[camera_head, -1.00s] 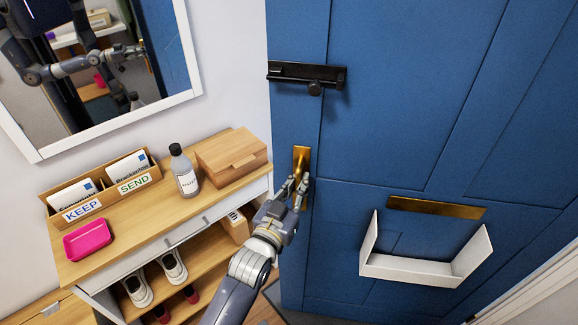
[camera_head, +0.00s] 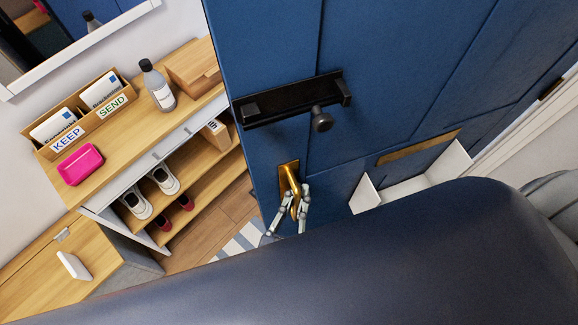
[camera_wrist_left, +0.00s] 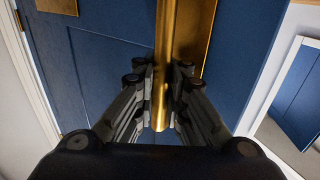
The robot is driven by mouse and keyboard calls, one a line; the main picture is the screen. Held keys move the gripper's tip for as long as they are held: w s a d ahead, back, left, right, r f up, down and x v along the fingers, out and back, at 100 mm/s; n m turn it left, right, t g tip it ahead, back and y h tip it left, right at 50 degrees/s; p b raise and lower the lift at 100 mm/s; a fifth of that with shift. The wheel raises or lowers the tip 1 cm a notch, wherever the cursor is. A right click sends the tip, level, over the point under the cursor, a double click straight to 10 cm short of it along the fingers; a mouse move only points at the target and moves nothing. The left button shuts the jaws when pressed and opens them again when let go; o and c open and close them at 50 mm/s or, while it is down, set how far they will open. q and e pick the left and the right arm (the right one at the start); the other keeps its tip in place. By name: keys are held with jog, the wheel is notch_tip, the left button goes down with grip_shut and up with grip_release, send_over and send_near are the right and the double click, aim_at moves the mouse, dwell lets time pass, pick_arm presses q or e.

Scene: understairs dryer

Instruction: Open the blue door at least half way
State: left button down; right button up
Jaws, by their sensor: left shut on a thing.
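The blue door (camera_head: 400,60) fills the middle and right of the head view and stands partly open, its free edge away from the shelf unit. My left gripper (camera_head: 297,212) is shut on the brass handle (camera_head: 290,177). In the left wrist view the left gripper's fingers (camera_wrist_left: 162,95) clasp the brass handle bar (camera_wrist_left: 160,112) from both sides. A black bolt (camera_head: 290,98) with a knob is on the door above the handle. A large dark part of my own arm covers the lower head view. My right gripper is not in view.
A white letter basket (camera_head: 405,187) is on the door. Floor and a striped mat (camera_head: 236,243) show beside the door edge.

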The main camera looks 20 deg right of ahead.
pick_arm(q)
jog(key=shift+s, duration=1.15)
jog(key=shift+f, duration=0.1)
jog(key=c, duration=1.8)
grip_release()
jog(key=shift+o, duration=0.7)
jog(key=shift+a, duration=0.3)
jog(key=shift+s+d, duration=0.1)
jog(key=shift+s, duration=0.05)
jog(key=v, duration=1.2)
